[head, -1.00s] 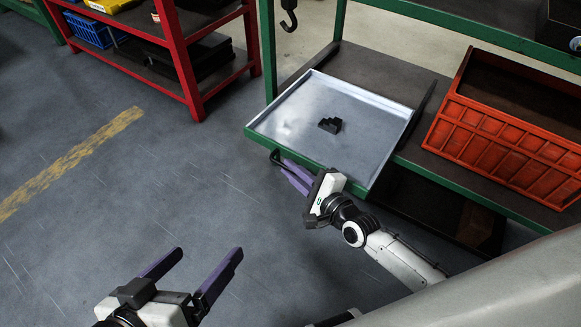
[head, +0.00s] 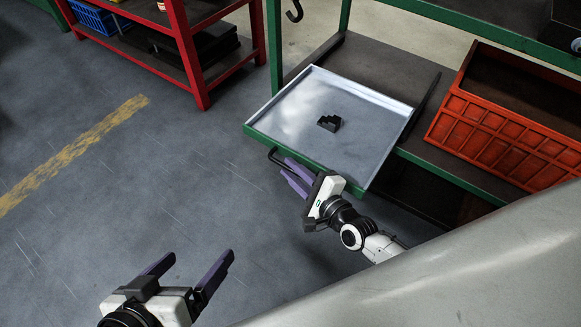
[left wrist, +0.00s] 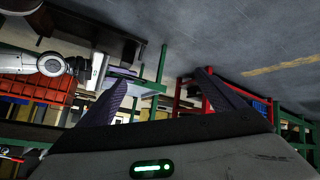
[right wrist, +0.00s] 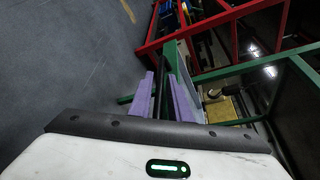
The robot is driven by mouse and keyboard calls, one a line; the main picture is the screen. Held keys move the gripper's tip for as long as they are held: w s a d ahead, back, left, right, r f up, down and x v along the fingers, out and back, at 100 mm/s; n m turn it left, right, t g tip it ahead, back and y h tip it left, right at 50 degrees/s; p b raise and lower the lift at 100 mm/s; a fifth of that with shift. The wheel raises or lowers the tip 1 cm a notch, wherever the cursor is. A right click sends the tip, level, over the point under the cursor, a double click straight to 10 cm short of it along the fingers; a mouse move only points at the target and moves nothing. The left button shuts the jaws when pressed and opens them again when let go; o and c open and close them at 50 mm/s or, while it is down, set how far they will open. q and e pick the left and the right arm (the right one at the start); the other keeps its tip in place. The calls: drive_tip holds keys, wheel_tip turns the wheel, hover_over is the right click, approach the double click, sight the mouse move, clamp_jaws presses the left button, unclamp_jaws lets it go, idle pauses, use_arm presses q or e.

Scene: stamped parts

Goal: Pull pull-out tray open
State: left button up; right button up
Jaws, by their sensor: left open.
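The pull-out tray (head: 290,115) is a shallow grey metal tray with a green front edge. It sticks well out of the green rack (head: 465,185). A dark stepped part (head: 329,122) lies in it. A dark bar handle (head: 272,156) runs along the tray's front. My right gripper (head: 286,168) is at this handle, its purple fingers close together on either side of the bar. In the right wrist view a dark bar (right wrist: 166,62) lies between the fingers. My left gripper (head: 200,257) is open and empty over the floor at the lower left, away from the tray.
An orange-red crate (head: 510,135) stands on the rack right of the tray. A red rack (head: 190,60) with a blue crate (head: 93,17) is at the upper left. A hook (head: 294,12) hangs above. The floor in front of the tray and to the left is clear.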

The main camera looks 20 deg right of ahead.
use_arm(q)
drive_tip(key=a+f+p, duration=0.1)
drive_tip(key=a+f+g+y+p, duration=0.1)
drive_tip(key=shift+s+f+p, duration=0.3)
drive_tip(key=shift+s+p, duration=0.1)
use_arm(e)
drive_tip(key=v, duration=0.9)
drive_tip(key=shift+s, duration=0.25)
use_arm(q)
drive_tip(key=shift+d+r, duration=0.1)
use_arm(e)
drive_tip(key=shift+d+r, duration=0.1)
drive_tip(key=shift+r, duration=0.05)
